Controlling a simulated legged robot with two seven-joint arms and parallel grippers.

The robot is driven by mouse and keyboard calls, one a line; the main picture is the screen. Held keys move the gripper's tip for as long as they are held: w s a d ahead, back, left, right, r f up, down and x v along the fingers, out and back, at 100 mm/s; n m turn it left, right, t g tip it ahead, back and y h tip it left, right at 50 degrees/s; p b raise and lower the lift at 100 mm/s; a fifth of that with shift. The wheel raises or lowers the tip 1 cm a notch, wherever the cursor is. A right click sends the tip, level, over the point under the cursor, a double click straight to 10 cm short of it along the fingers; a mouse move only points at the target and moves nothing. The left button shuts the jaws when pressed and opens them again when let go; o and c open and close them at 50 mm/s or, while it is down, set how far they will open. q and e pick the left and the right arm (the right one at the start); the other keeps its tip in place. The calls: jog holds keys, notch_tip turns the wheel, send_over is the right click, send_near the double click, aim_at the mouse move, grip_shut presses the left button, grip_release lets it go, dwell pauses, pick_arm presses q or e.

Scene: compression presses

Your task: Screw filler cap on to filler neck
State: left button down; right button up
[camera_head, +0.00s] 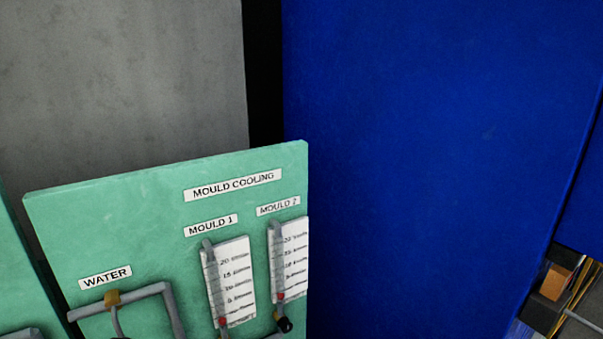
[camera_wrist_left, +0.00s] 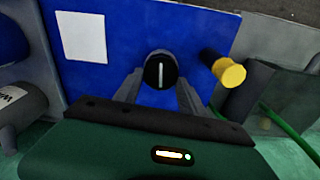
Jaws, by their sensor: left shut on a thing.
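In the left wrist view my left gripper (camera_wrist_left: 160,88) has its two grey fingers on either side of a round black cap-like piece (camera_wrist_left: 161,70) with a white line across its face. The fingers are shut on this piece. Behind it is a blue panel; I cannot tell whether the piece touches the panel. To its right a short cylinder with a yellow end (camera_wrist_left: 229,72) sticks out of the blue panel. I cannot tell for sure which of these is the filler neck. Neither gripper shows in the head view.
The blue panel (camera_wrist_left: 125,30) carries a blank white label (camera_wrist_left: 82,37). Grey cylinders (camera_wrist_left: 20,105) stand at the left, and a green cable (camera_wrist_left: 290,125) runs at the right. The head view shows a green mould cooling board (camera_head: 120,210) and a large blue cabinet (camera_head: 430,150).

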pick_arm(q)
jog(key=m, duration=0.4)
jog(key=c, duration=1)
grip_release()
jog(key=shift+d+m, duration=0.1)
jog(key=shift+m, duration=0.5)
jog(key=o, duration=0.4)
jog(key=shift+w+f, duration=0.1)
notch_tip(320, 180, up, 16)
jog(key=b, duration=0.2)
jog(key=s+d+f+t+b, duration=0.2)
jog(key=s+d+f+b, duration=0.2)
jog(key=b, duration=0.6)
jog(key=shift+s+d+f, duration=0.35)
jog(key=shift+s+f, duration=0.1)
jog(key=shift+f, duration=0.6)
